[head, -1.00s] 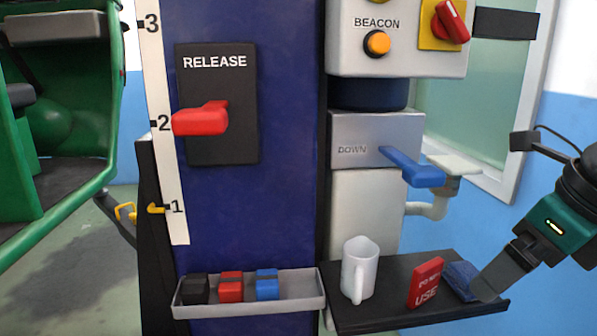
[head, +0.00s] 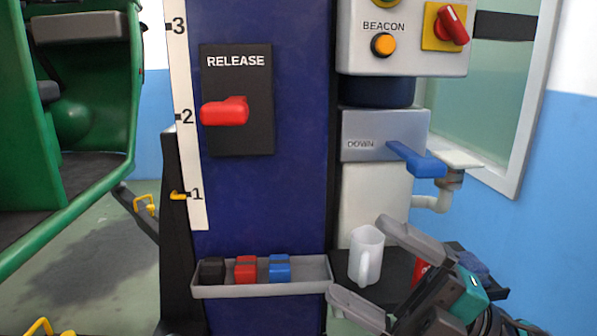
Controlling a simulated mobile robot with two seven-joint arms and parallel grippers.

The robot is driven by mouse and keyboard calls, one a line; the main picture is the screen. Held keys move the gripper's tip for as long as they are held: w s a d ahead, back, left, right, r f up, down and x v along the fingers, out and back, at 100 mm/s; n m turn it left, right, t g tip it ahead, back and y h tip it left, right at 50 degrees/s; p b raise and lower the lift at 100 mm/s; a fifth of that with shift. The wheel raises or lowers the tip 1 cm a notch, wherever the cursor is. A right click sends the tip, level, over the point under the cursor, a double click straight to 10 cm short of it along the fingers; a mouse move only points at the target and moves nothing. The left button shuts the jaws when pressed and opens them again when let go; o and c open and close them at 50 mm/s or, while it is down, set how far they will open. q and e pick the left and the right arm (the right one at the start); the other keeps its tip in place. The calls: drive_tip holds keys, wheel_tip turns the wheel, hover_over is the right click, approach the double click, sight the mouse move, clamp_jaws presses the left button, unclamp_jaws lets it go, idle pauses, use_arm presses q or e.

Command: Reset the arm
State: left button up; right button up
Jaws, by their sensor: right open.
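My right gripper (head: 385,270) is at the lower right, in front of the black shelf. Its two fingers are spread apart with nothing between them that I can see held. The white mug (head: 364,258) stands upright on the shelf behind the fingers, and I cannot tell whether a finger touches it. My right arm and gripper hide most of the red card (head: 420,270) and part of the blue item (head: 472,264) on the shelf. My left gripper is not in view.
A blue column carries a red release lever (head: 224,112). A grey tray (head: 310,275) holds black, red and blue blocks. A blue down lever (head: 416,160) juts out above the shelf (head: 344,270). The beacon box (head: 405,62) is above. A green vehicle (head: 88,110) stands at left.

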drive_tip(key=w+d+f+m+t+h, duration=0.25)
drive_tip(key=f+m+t+h, duration=0.45)
drive_tip(key=m, duration=0.4)
drive_tip(key=w+d+f+m+t+h, duration=0.2)
drive_tip(key=d+f+m+t+h, duration=0.2)
drive_tip(key=f+m+h, duration=0.5)
drive_tip(key=s+f+m+g+h, duration=0.2)
drive_tip(key=s+f+m+g, duration=0.25)
drive_tip(key=f, duration=0.55)
drive_tip(key=s+f+m+g+h, duration=0.1)
drive_tip(key=s+f+m+g, duration=0.25)
drive_tip(key=s+f, duration=0.45)
use_arm(q)
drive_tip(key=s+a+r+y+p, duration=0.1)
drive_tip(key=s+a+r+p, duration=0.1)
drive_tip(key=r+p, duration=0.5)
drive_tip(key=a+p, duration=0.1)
drive_tip(key=p, duration=0.4)
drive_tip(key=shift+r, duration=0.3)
use_arm(e)
wheel_tip(320, 180, up, 6)
drive_tip(key=d+h, duration=0.1)
drive_tip(key=d, duration=0.2)
drive_tip(key=shift+w+r+t, duration=0.2)
drive_tip(key=shift+w+t, duration=0.1)
drive_tip(key=shift+w, duration=0.05)
drive_tip(key=shift+c, duration=0.3)
